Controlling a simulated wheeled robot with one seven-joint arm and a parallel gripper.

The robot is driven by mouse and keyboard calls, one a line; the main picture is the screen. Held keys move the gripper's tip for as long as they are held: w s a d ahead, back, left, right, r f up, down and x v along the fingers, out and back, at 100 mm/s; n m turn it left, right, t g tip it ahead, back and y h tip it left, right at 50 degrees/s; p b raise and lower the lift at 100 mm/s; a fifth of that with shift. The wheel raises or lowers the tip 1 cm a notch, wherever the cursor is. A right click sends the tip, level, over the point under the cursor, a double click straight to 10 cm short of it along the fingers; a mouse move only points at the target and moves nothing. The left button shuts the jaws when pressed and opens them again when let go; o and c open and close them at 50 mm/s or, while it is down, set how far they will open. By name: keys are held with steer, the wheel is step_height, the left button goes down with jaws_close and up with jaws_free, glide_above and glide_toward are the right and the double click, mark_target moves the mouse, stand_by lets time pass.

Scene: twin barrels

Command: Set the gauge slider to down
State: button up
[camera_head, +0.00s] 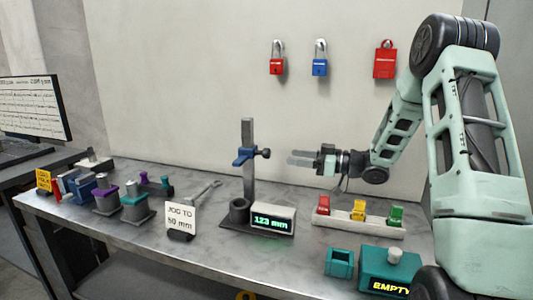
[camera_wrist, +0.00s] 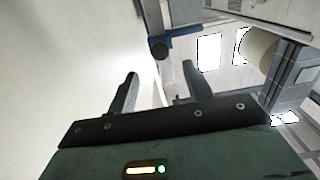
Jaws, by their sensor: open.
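The height gauge has a grey upright post (camera_head: 248,185) on a dark base on the bench. Its blue slider (camera_head: 243,157) with a dark knob (camera_head: 265,153) sits around the post, about midway up or higher. The gauge display (camera_head: 272,220) reads 123 mm. My gripper (camera_head: 290,158) is open and empty, to the right of the slider at about its height, with a gap between them. In the wrist view the open fingers (camera_wrist: 160,84) point toward the blue slider (camera_wrist: 184,38) and its dark knob (camera_wrist: 158,51), which lie beyond the fingertips.
A dark ring (camera_head: 239,210) stands on the gauge base. A sign (camera_head: 182,217) reads "JOG TO 50 mm". A tray with red, yellow and green switches (camera_head: 358,224) lies below my arm. A teal box (camera_head: 388,265) marked EMPTY stands at the front right. Padlocks (camera_head: 319,66) hang on the wall.

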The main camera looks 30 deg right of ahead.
mark_target(267, 153)
steer(key=p+x, duration=0.1)
steer(key=x, duration=0.9)
